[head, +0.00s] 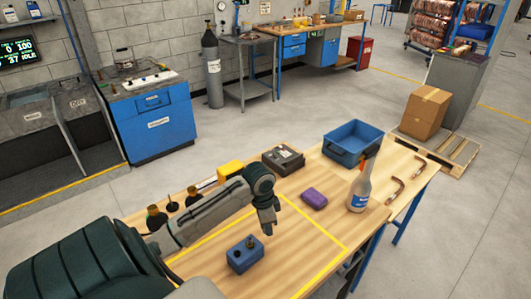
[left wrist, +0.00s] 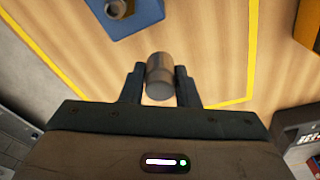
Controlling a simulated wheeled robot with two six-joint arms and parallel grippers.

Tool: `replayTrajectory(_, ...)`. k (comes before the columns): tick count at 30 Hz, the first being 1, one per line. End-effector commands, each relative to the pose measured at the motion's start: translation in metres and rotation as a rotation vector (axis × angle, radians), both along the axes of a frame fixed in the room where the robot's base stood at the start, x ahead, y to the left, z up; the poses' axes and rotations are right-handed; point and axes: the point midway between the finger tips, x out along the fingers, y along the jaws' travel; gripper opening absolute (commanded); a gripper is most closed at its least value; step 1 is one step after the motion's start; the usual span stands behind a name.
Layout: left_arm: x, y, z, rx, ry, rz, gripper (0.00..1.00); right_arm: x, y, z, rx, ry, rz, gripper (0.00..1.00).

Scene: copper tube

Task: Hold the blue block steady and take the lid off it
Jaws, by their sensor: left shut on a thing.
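The blue block (head: 245,257) stands on the wooden table inside the yellow outline, with round dark features on its top. Part of it shows at the top of the left wrist view (left wrist: 145,17), with a round fitting on it. My left gripper (head: 268,228) is above the table, just right of and behind the block in the head view. It is shut on a short grey metal cylinder (left wrist: 159,75), which looks like the lid and is apart from the block in the left wrist view. My right gripper is not in view.
A dark device (head: 283,159) and a yellow item (head: 230,170) are at the back edge. Table right of the block is clear.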

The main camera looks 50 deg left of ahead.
Motion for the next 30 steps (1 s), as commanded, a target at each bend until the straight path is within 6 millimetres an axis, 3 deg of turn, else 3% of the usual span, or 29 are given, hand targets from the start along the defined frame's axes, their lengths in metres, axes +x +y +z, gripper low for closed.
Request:
replayTrajectory(15,0.000,0.000,-0.055,0.001,0.000,0.000,0.01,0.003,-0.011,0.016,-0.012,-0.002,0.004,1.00)
replayTrajectory(24,0.000,0.000,-0.058,0.002,-0.001,-0.001,0.01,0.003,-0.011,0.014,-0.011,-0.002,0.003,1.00)
replayTrajectory(25,0.000,0.000,-0.058,0.002,-0.001,-0.001,0.32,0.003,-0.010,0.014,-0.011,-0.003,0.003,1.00)
replayTrajectory(28,0.000,0.000,-0.058,0.002,-0.001,-0.001,0.50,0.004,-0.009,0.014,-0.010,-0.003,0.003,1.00)
replayTrajectory(30,0.000,0.000,-0.058,0.002,-0.001,-0.001,0.50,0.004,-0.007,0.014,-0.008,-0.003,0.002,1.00)
